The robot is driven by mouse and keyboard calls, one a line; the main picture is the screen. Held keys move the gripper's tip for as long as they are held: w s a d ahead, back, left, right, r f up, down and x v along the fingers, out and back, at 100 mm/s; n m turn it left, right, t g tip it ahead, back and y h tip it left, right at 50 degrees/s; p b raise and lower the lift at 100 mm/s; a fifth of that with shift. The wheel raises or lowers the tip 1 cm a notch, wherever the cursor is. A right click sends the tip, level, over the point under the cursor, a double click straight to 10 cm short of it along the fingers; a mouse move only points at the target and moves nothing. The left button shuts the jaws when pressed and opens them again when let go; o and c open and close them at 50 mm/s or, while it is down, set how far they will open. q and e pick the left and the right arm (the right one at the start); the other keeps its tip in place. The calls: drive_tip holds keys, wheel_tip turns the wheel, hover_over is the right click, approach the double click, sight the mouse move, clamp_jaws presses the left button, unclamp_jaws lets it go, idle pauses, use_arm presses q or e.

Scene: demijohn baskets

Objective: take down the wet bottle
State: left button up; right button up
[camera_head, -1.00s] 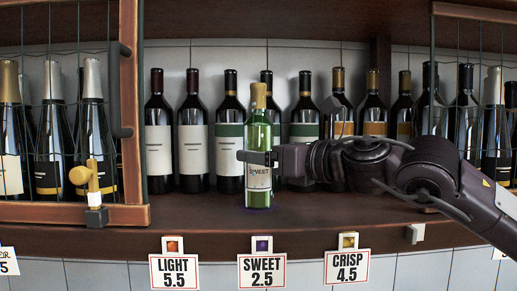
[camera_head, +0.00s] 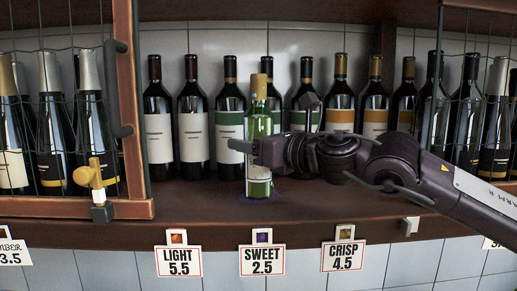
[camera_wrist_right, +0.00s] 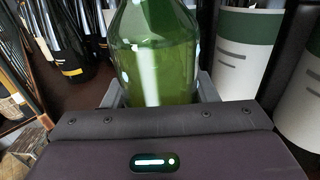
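A green bottle (camera_head: 259,120) with a gold top and a pale label stands upright at the front of the shelf, above the SWEET sign. A purple mark (camera_head: 257,199) shows on the shelf at its base. My right gripper (camera_head: 240,146) comes from the right at label height, with one finger across the bottle's front. The other finger is hidden in the head view. In the right wrist view the green bottle (camera_wrist_right: 160,60) stands between the fingers of my right gripper (camera_wrist_right: 160,92). I cannot tell whether both fingers press on the glass. My left gripper is not in view.
Dark bottles (camera_head: 194,125) stand in a row close behind. A wire-mesh door (camera_head: 130,110) with a brass latch (camera_head: 90,175) is at left, and more mesh at right. Signs LIGHT (camera_head: 179,261), SWEET (camera_head: 262,261) and CRISP (camera_head: 344,257) hang below the shelf (camera_head: 190,215).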

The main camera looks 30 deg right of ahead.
sight(262, 108)
drive_tip(key=c, duration=0.7)
drive_tip(key=shift+r, duration=0.1)
drive_tip(key=shift+c, duration=0.2)
drive_tip(key=shift+r, duration=0.1)
wheel_tip(262, 108, up, 6)
drive_tip(key=shift+s+r+b, duration=0.1)
drive_tip(key=shift+s+b, duration=0.05)
drive_tip(key=shift+b, duration=0.45)
drive_tip(key=shift+s+a+r+b, duration=0.2)
drive_tip(key=shift+s+a+b, duration=0.15)
drive_tip(key=shift+b, duration=0.05)
drive_tip(key=s+a+b, duration=0.3)
drive_tip(key=s+a, duration=0.2)
drive_tip(key=s, duration=0.3)
drive_tip(key=s+a+b, duration=0.4)
drive_tip(key=s, duration=0.4)
drive_tip(key=shift+a, duration=0.4)
drive_tip(key=shift+r, duration=0.1)
